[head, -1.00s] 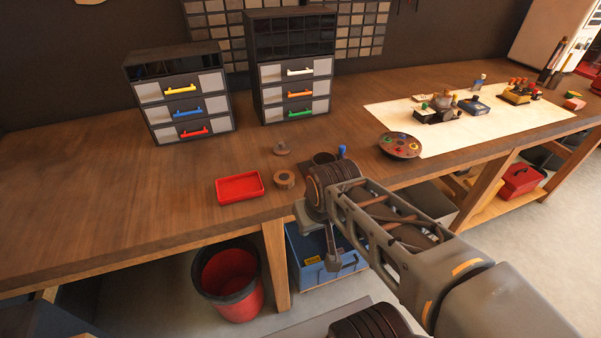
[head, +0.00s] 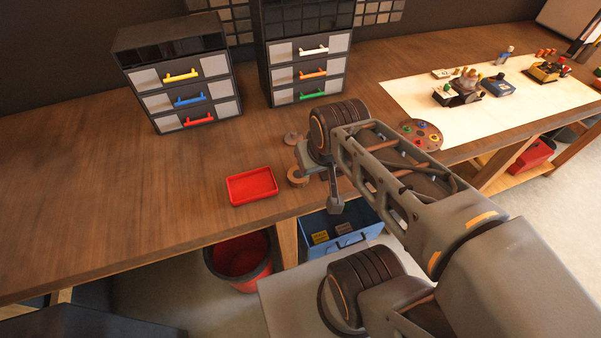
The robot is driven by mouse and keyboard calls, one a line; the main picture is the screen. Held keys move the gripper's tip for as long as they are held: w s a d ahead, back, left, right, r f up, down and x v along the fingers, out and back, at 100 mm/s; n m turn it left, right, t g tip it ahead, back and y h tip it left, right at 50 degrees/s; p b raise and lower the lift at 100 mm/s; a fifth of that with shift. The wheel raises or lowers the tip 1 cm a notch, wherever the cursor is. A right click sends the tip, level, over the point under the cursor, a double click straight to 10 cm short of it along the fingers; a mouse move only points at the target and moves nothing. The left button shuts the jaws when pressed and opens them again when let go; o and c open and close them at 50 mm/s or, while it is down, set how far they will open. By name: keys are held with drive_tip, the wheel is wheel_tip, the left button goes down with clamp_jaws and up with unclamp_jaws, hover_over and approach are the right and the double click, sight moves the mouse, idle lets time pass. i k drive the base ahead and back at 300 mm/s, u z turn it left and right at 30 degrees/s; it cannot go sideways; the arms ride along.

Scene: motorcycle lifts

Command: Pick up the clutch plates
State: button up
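I cannot tell for sure which things are the clutch plates. A brown ring-shaped part (head: 296,179) lies flat on the wooden bench, just right of a red tray, partly behind my arm. A small brown disc (head: 292,138) with a raised middle lies farther back. The end of my arm, with a grey part that looks like my gripper (head: 334,200), hangs by the bench's front edge, right of the ring. Its fingers are not clear, and I see nothing held in it. My arm hides the bench just behind it.
The red tray (head: 252,186) looks empty. Two drawer cabinets, left (head: 178,75) and right (head: 306,50), stand at the back. A palette (head: 424,136) and a pale sheet (head: 410,98) lie to the right. A red bin (head: 240,258) and blue crate (head: 350,234) are below. The bench's left is clear.

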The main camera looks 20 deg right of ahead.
sight(295, 179)
drive_tip(key=z, duration=0.6)
drive_tip(key=k, duration=1.4)
drive_tip(key=u, duration=0.9)
drive_tip(key=i, duration=0.95)
drive_tip(key=z, duration=0.05)
